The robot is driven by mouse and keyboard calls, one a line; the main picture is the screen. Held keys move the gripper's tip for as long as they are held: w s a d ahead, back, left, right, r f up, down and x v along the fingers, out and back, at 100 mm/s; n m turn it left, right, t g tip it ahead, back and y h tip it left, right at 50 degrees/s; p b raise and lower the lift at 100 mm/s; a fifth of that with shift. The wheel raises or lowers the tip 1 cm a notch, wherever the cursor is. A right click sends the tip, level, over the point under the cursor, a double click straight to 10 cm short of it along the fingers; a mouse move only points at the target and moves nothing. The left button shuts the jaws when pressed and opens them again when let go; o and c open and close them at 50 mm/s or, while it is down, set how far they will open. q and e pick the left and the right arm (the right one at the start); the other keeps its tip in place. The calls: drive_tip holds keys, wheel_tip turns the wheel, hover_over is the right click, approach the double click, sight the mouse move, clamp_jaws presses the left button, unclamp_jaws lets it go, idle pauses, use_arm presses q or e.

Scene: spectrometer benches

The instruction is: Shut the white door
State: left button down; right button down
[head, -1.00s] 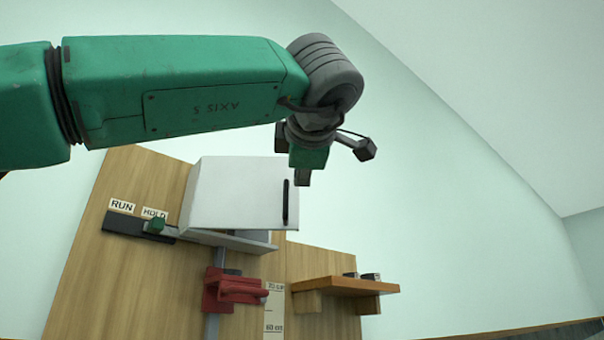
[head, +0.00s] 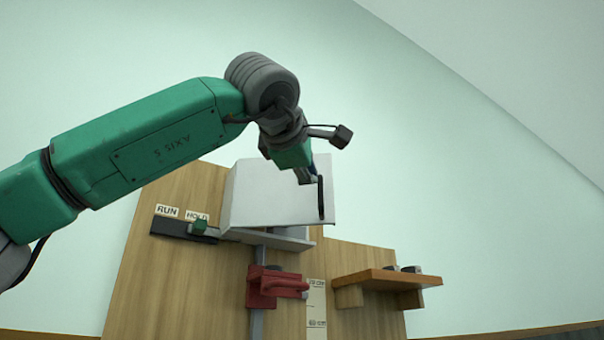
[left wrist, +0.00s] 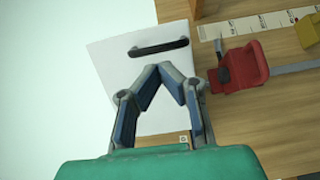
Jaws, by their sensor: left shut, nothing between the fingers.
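The white door (head: 278,192) is a flat panel on a box high on the wooden board. Its lower edge appears to stand out from the pale box behind, so it looks ajar. A black bar handle (head: 321,198) sits near its right edge. In the left wrist view the door (left wrist: 112,72) lies beyond the fingers, with the handle (left wrist: 159,47) above their tips. My left gripper (head: 310,178) is shut and empty in front of the door, close to the handle. I cannot tell whether it touches. The gripper also shows in the left wrist view (left wrist: 172,68). My right gripper is out of view.
Below the door, a red clamp-like part (head: 277,287) sits on a vertical rail beside a scale strip (head: 316,305). A wooden shelf (head: 388,280) juts out at right.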

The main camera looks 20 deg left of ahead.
sight(319, 191)
use_arm(q)
drive_tip(key=w+p, duration=0.1)
drive_tip(key=w, duration=0.3)
drive_tip(key=shift+a+r, duration=0.1)
drive_tip(key=shift+r, duration=0.05)
drive_tip(key=shift+w+a+p, duration=0.1)
drive_tip(key=shift+w+p, duration=0.25)
drive_tip(key=shift+w, duration=0.45)
drive_tip(key=shift+s, duration=0.1)
